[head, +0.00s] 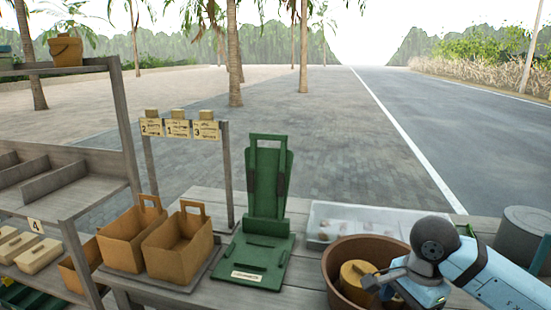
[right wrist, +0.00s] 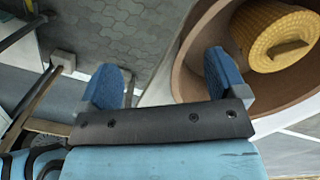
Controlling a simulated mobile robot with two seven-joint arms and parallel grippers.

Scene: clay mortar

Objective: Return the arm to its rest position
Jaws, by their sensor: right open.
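My right arm comes in from the right in the head view. Its gripper (head: 384,284) is over the right part of the brown clay bowl (head: 343,258). The bowl (right wrist: 190,72) is just beyond the right finger there. A yellow ridged round piece (head: 357,272) with a small grip on top sits inside the bowl; it also shows in the right wrist view (right wrist: 270,35), apart from the fingers. My left gripper is not in view.
A clear tray (head: 375,216) lies behind the bowl, and a grey round container (head: 523,232) stands to the right. A green stand (head: 264,250) and two brown baskets (head: 178,248) are to the left. A shelf (head: 85,195) rises at far left.

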